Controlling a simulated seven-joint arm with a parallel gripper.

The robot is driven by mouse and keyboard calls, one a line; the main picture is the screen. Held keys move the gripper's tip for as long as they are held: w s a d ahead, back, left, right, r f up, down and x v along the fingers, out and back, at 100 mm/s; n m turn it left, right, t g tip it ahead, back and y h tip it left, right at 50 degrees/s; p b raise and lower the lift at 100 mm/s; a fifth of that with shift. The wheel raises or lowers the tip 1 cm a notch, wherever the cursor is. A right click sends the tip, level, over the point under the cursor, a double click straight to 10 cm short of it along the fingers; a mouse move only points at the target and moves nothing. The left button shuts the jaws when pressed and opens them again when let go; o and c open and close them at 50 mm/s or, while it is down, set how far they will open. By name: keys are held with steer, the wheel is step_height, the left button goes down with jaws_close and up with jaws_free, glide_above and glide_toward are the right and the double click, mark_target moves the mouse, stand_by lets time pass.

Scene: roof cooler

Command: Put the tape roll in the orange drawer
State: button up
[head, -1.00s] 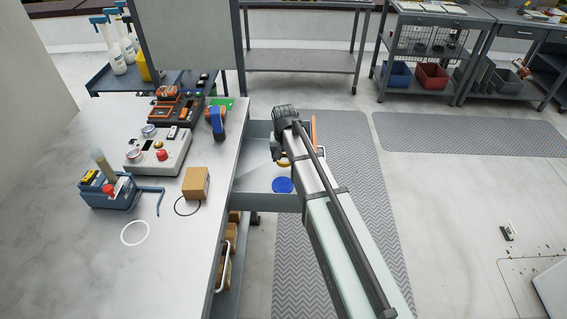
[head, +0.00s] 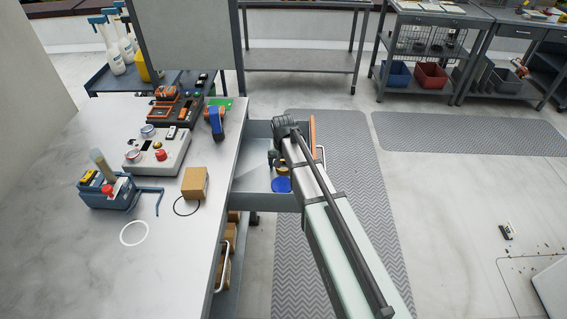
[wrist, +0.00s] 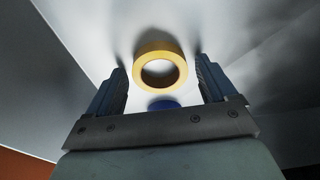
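The tape roll (wrist: 160,86), a yellow ring, shows between my gripper's fingers in the wrist view, with a gap on each side. My gripper (wrist: 161,84) is open, fingers pointing into the pulled-out drawer (head: 262,199). In the head view the tape roll (head: 283,169) is a small yellow patch beside my arm, inside the drawer's outline; the arm hides much of it. I cannot tell whether it rests on the drawer floor. The drawer has a grey interior and an orange front (head: 312,130). A blue disc (head: 281,185) lies in the drawer, partly hidden in the wrist view.
The workbench (head: 170,240) left of the drawer carries a cardboard box (head: 195,183), a white button box (head: 157,152), a blue caddy (head: 108,191), a white ring (head: 134,232) and a blue-handled tool (head: 216,120). A grey mat (head: 345,200) lies right of the drawer.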

mark_target(283, 172)
steer(key=shift+o, duration=0.3)
steer(key=shift+r, duration=0.1)
step_height(283, 172, up, 12)
steer(key=s, duration=0.1)
steer(key=shift+s, duration=0.4)
